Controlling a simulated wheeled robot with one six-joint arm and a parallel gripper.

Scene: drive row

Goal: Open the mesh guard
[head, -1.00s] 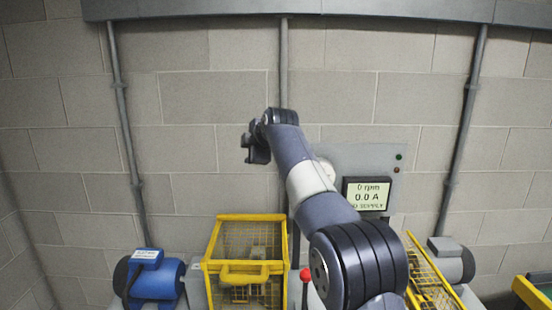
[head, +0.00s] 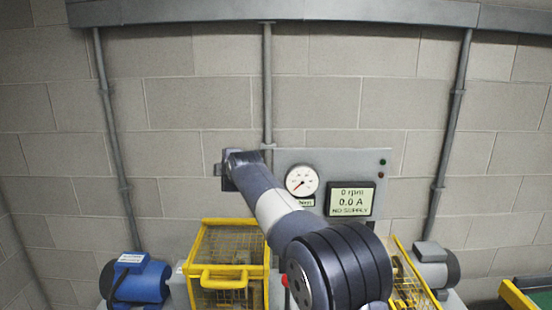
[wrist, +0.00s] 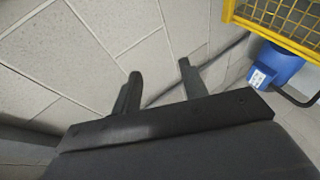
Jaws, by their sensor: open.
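The yellow mesh guard (head: 204,276) stands below and left of my arm in the head view, with a yellow handle on its front. It looks shut over what is inside. One yellow edge and mesh of a guard also show at the upper right of the wrist view (wrist: 279,42). My gripper (wrist: 158,88) is open and empty, its two fingers apart in front of the block wall. In the head view the gripper end (head: 228,170) is above the guard and clear of it; its fingers are hard to make out there.
A blue motor (head: 146,282) sits left of the guard. A red-knobbed lever (head: 285,281) stands between guard and arm. Another yellow mesh piece (head: 408,284) and a grey motor (head: 437,266) are right.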

